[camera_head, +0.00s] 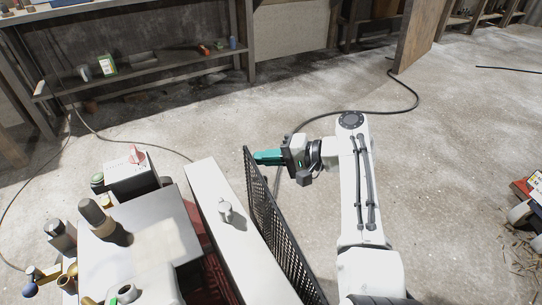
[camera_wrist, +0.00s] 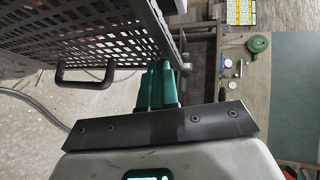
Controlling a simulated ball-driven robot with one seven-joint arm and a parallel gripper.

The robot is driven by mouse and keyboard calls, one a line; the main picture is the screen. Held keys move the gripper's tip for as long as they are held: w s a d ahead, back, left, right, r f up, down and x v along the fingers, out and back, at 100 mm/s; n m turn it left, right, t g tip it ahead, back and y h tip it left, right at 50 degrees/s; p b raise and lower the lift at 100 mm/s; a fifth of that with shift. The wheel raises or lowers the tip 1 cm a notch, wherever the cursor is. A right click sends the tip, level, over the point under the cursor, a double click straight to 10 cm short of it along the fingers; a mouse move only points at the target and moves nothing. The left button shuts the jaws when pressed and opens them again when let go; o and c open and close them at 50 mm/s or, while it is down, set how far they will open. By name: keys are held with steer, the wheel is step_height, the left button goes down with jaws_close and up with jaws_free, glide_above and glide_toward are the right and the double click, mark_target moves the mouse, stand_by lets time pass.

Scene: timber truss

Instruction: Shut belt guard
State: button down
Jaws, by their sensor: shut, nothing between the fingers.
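The belt guard (camera_head: 272,218) is a black perforated panel. In the head view it stands swung out, steeply tilted, along the right side of a long white housing (camera_head: 232,230), with a gap between them at the top. In the wrist view the guard's mesh (camera_wrist: 85,38) fills the upper left, with a black bar handle (camera_wrist: 86,78) on it. My gripper (camera_head: 256,157) has teal fingers, shut and empty, at the guard's far top corner. In the wrist view the gripper (camera_wrist: 159,66) is close by the guard's edge; whether they touch I cannot tell.
A machine table (camera_head: 160,235) with knobs and a control box (camera_head: 132,178) stands left of the housing. A cable (camera_head: 350,112) lies on the concrete floor behind my arm. A shelf (camera_head: 140,75) stands at the back. Floor right of my arm is mostly clear.

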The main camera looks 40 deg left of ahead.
steer(key=p+v, duration=0.3)
steer(key=v, duration=0.7)
steer(key=shift+w+d+r+p, duration=0.15)
steer(key=shift+w+d+p, duration=0.05)
steer(key=shift+d+p, duration=0.15)
